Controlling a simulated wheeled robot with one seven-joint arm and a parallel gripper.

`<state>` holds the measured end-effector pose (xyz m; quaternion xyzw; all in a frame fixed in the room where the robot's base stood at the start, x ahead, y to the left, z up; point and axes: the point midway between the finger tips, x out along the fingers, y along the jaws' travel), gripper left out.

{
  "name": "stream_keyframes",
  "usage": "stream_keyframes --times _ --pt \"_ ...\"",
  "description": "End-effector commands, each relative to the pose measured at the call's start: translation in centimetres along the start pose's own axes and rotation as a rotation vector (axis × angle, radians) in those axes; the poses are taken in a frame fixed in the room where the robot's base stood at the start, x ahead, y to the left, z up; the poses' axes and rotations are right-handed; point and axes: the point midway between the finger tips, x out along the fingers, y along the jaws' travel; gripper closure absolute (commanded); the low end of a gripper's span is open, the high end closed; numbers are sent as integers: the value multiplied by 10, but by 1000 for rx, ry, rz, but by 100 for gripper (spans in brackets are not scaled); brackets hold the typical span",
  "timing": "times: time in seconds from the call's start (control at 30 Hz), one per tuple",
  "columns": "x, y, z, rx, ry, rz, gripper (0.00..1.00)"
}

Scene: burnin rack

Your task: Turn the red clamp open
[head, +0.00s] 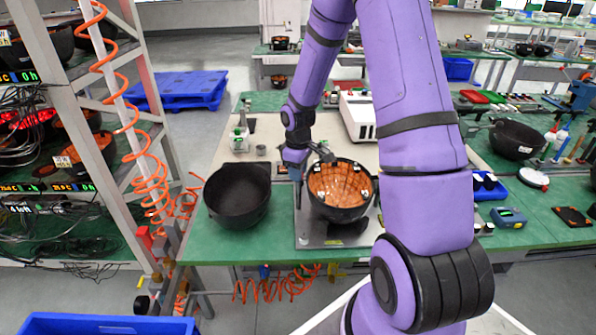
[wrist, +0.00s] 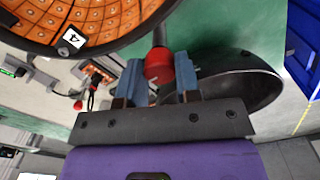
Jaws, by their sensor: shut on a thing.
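The red clamp's handle end (wrist: 158,66) is a red knob on a grey stem, between the two blue fingers of my gripper (wrist: 158,80) in the wrist view. My gripper is shut on it. In the head view my gripper (head: 298,186) reaches down at the left side of a black bowl with orange tile lining (head: 341,207). The bowl stands on a metal plate (head: 310,238); the clamp cannot be made out there. The lined bowl also shows at the top left of the wrist view (wrist: 120,38), with a white label marked 4.
An empty black bowl (head: 238,197) stands left of the metal plate, close to my gripper. A second small red-tipped handle (wrist: 78,105) shows in the wrist view. A white device (head: 358,118) stands behind. A rack with orange coiled cables (head: 135,130) is at the left.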

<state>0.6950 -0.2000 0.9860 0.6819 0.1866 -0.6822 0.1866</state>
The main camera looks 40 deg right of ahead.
Motion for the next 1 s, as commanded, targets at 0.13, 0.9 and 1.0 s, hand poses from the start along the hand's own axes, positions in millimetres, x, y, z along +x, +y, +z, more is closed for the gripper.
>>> stream_keyframes --times 0.13,0.9,1.0 --pt "0 0 0 0 1 1 46" --pt "-70 1 0 2 3 4 43" --pt "-86 0 0 1 3 3 43"
